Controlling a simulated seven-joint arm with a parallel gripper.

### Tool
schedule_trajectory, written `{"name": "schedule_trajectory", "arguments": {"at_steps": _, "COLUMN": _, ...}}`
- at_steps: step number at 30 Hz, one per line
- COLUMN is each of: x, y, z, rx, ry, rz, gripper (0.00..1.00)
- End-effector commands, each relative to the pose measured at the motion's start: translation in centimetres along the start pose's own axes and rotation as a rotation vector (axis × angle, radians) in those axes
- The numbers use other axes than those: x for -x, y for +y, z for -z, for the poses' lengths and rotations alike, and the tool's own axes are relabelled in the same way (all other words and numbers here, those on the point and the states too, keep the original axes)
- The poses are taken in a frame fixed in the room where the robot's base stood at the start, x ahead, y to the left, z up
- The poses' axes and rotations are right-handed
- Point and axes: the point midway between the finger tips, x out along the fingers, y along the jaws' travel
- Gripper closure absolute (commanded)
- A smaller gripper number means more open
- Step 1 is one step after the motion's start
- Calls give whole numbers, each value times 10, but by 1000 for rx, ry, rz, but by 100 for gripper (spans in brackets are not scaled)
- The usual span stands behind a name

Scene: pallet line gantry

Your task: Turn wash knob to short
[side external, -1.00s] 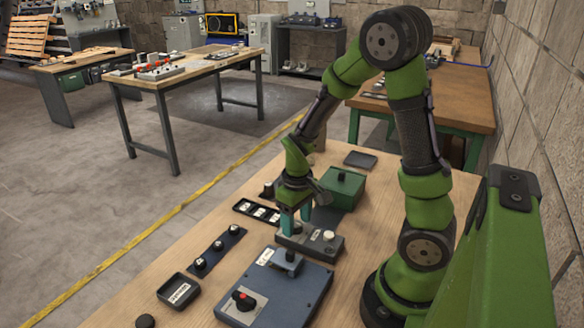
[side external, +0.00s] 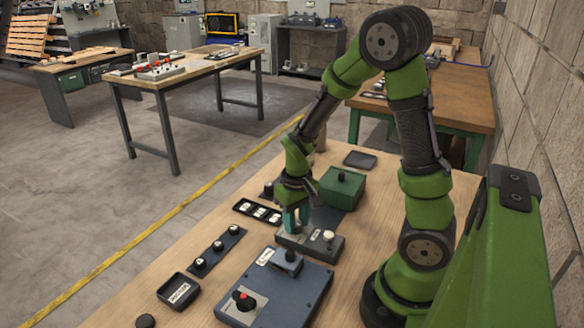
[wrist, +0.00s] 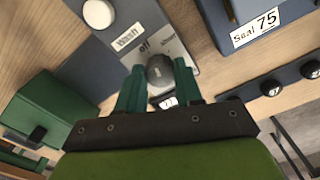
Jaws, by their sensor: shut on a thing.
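The wash knob (wrist: 160,68) is a dark grey round knob on a grey control box (wrist: 141,14), beside a white "Wash" label (wrist: 127,38). Small marks sit around it; "off" reads above it in the wrist view, and a smaller word to the right is hard to read. My gripper (wrist: 160,82), with teal fingers, is shut on the knob, one finger on each side. In the side view my gripper (side external: 290,222) points down at the left end of the box (side external: 312,247), and the fingers hide the knob. The lower dial marks are partly covered.
A white button (side external: 328,236) stands on the same box. A blue-grey box (side external: 305,295) with a red knob and a "Seal 75" label (wrist: 255,28) lies close by. A green box (side external: 342,188) stands behind. A strip of black knobs (side external: 218,250) lies to the left.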

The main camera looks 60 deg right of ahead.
Motion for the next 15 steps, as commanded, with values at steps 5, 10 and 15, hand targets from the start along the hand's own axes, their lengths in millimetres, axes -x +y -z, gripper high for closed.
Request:
{"name": "schedule_trajectory", "arguments": {"at_steps": 5, "x": 1, "y": -1, "z": 0, "rx": -165, "ry": 1, "rz": 1, "gripper": 95}}
{"name": "schedule_trajectory", "arguments": {"at_steps": 10, "x": 1, "y": -1, "z": 1, "rx": -327, "ry": 1, "rz": 1, "gripper": 95}}
{"name": "schedule_trajectory", "arguments": {"at_steps": 15, "x": 1, "y": -2, "z": 1, "rx": -480, "ry": 1, "rz": 2, "gripper": 95}}
